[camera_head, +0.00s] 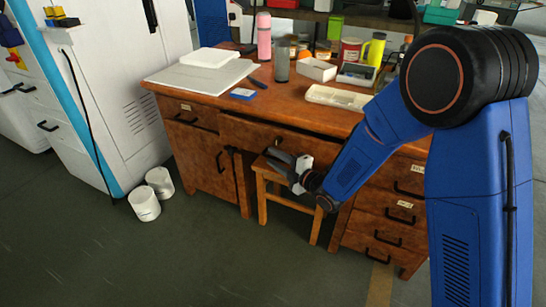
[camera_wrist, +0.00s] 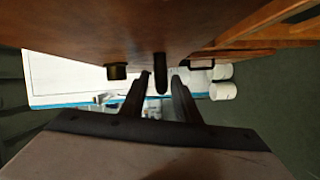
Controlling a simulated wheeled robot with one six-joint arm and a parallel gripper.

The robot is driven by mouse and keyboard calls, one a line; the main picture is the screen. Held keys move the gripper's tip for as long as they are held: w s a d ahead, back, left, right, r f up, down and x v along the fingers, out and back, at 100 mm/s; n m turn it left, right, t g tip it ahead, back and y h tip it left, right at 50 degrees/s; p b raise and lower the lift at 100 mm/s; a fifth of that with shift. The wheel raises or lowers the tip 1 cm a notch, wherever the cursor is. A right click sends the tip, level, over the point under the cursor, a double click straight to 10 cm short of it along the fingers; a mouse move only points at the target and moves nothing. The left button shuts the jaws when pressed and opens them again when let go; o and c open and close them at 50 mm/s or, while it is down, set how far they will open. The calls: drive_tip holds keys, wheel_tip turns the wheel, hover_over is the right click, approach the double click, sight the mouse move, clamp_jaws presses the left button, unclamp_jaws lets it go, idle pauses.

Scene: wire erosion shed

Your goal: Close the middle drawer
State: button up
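The wooden desk's wide middle drawer (camera_head: 240,130) sits under the desktop between the two side pedestals. Its front seems to stand a little forward, with a dark gap above it, but the exact opening is hard to tell. My gripper (camera_head: 268,158) is in front of and just below this drawer, above the stool. My arm hides the drawer's right part. In the wrist view the two dark fingers (camera_wrist: 160,78) are apart with nothing gripped. A dark rounded part (camera_wrist: 160,66) hangs from the wooden surface near the fingertips; whether they touch it is unclear.
A wooden stool (camera_head: 275,180) stands under the desk, close to my gripper. The right pedestal has several drawers (camera_head: 385,207). The desktop (camera_head: 275,98) holds bottles, mugs and trays. Two white tubs (camera_head: 145,203) stand on the floor at left. The front floor is clear.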

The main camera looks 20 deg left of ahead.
drive_tip(key=shift+c, duration=0.4)
clamp_jaws()
drive_tip(key=shift+w+d, duration=0.2)
drive_tip(key=shift+w, duration=1.95)
drive_tip(key=shift+o, duration=0.4)
unclamp_jaws()
drive_tip(key=shift+w, duration=0.1)
